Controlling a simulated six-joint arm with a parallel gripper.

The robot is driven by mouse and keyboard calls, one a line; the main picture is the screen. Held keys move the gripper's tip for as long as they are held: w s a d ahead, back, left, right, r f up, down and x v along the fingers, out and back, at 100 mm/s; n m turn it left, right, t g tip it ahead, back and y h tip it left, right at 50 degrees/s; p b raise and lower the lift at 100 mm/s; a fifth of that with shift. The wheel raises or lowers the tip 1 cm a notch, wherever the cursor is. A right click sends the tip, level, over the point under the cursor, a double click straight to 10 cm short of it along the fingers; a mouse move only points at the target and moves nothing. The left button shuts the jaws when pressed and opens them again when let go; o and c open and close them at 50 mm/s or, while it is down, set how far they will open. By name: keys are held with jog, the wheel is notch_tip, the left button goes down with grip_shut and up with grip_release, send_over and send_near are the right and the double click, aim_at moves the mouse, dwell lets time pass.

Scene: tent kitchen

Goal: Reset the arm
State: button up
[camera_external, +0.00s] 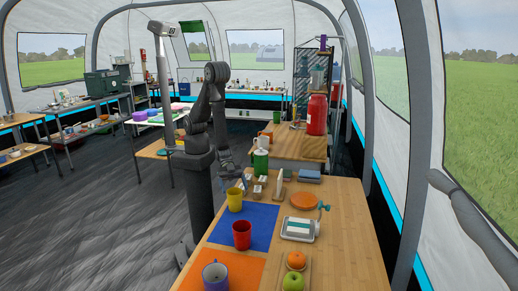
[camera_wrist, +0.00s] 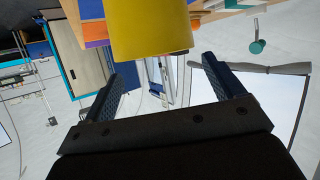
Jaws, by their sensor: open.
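My gripper (camera_external: 243,183) is open and empty, close to the yellow cup (camera_external: 235,199) at the far left part of the wooden table. In the wrist view, my two fingers stand wide apart with the gripper's middle (camera_wrist: 166,72) between them. The yellow cup (camera_wrist: 150,30) shows large at the top of that view, beyond the fingertips and apart from them. The cup stands upright on the blue mat (camera_external: 262,217). A red cup (camera_external: 242,235) stands nearer on the same mat.
An orange mat (camera_external: 245,265) holds a purple mug (camera_external: 216,276). The table's right front (camera_external: 350,255) is clear.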

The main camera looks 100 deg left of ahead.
jog(key=s+d+r, duration=0.4)
jog(key=s+r, duration=0.3)
jog(key=s, duration=0.4)
jog(key=w+d+m+g+h, duration=0.2)
jog(key=w+d+m+g, duration=0.2)
jog(key=w+d, duration=0.3)
jog(key=shift+w+m+g, duration=0.3)
jog(key=shift+w+g, duration=0.1)
jog(key=shift+g, duration=0.1)
jog(key=shift+d, duration=0.1)
dwell(0.4)
jog(key=s+a+n+t+y, duration=0.1)
jog(key=s+a+n+t, duration=0.2)
jog(key=s, duration=0.4)
jog(key=shift+a+r+n+t, duration=0.25)
jog(key=shift+a+t, duration=0.35)
jog(key=shift+a, duration=0.7)
jog(key=shift+w+d, duration=0.1)
